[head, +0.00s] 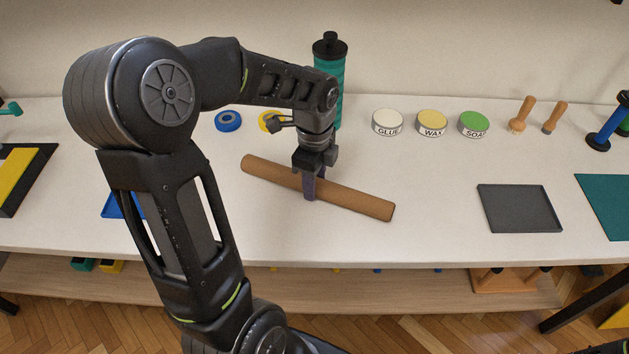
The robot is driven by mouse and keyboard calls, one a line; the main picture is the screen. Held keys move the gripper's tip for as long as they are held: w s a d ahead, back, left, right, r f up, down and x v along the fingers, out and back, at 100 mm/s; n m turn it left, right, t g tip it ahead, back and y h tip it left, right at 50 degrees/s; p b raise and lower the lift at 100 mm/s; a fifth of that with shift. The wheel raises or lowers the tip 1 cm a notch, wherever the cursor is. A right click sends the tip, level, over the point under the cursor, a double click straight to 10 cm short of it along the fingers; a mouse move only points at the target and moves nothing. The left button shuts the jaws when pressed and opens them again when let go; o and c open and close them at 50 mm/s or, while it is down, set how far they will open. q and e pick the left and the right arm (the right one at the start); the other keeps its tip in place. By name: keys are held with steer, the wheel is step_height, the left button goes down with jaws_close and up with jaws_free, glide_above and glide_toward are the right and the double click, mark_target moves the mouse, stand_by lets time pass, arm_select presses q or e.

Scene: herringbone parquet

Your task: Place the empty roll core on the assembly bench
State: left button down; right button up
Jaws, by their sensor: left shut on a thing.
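The empty roll core (355,203) is a long brown cardboard-like tube. It lies slanted from upper left to lower right over the white top of the assembly bench (430,235). My left gripper (310,192) points down onto the tube near its middle and is shut on it. I cannot tell whether the tube touches the bench top or hangs slightly above it. My right gripper is not in the head view.
A teal bottle (329,75) stands behind my left wrist. Tins (388,123) and brushes (522,113) line the back. A dark grey tray (518,208) and a green mat (610,205) lie at the right. The bench between tube and tray is clear.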

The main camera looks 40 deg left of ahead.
arm_select(q)
steer(key=shift+f, duration=0.2)
steer(key=c, duration=0.9)
jaws_free()
step_height(320, 180, up, 12)
steer(key=shift+r, duration=0.15)
